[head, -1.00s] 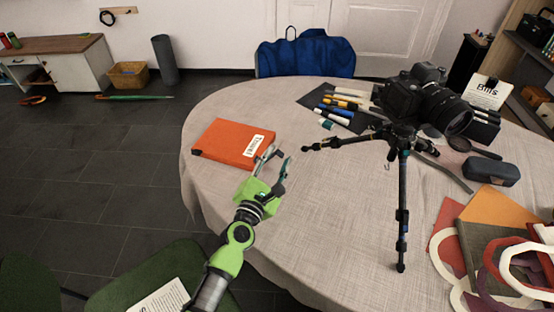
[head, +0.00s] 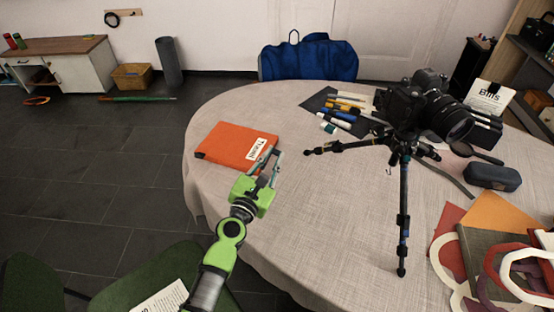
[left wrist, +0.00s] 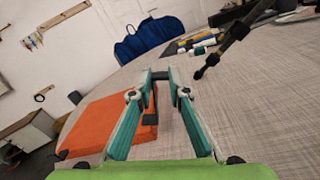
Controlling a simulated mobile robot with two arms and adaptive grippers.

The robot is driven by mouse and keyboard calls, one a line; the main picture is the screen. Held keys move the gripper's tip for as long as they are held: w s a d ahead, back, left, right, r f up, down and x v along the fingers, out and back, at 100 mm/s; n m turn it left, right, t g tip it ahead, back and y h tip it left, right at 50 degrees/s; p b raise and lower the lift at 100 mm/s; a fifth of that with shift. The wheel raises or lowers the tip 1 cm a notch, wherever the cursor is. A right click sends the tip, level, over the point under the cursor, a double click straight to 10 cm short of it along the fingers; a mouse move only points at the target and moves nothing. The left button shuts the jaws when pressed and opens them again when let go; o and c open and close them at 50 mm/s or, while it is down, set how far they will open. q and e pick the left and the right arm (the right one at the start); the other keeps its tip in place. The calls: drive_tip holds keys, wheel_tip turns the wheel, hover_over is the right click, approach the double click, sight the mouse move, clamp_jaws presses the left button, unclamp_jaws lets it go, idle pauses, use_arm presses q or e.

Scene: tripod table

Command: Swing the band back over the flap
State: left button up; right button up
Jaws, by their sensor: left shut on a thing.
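The orange folder or notebook (head: 225,144) lies flat at the left of the round table, with a white label near its right edge. It also shows at the left in the left wrist view (left wrist: 95,118). My left gripper (head: 272,153) is at the folder's right edge, its fingers close together. In the left wrist view the fingertips (left wrist: 159,76) are shut on a small dark piece, which looks like the band. A dark strip (left wrist: 150,117) shows between the fingers beside the folder's edge. I cannot make out the flap separately. My right gripper is not in view.
A black camera on a tripod (head: 403,220) stands on the table (head: 310,230) to the right, one leg pointing toward my gripper. Markers (head: 345,115) lie behind it. Paper cutouts (head: 490,250) lie at the front right. The table's front middle is clear.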

use_arm(q)
drive_tip(key=shift+w+a+r+n+p, duration=0.2)
drive_tip(key=shift+a+r+n, duration=0.05)
drive_tip(key=shift+a+n, duration=0.4)
drive_tip(key=shift+w+a+r+n+p, duration=0.2)
drive_tip(key=shift+a+r+n, duration=0.05)
drive_tip(key=shift+a+n, duration=0.35)
idle(0.9)
drive_tip(key=o, duration=0.8)
drive_tip(key=v, duration=1.2)
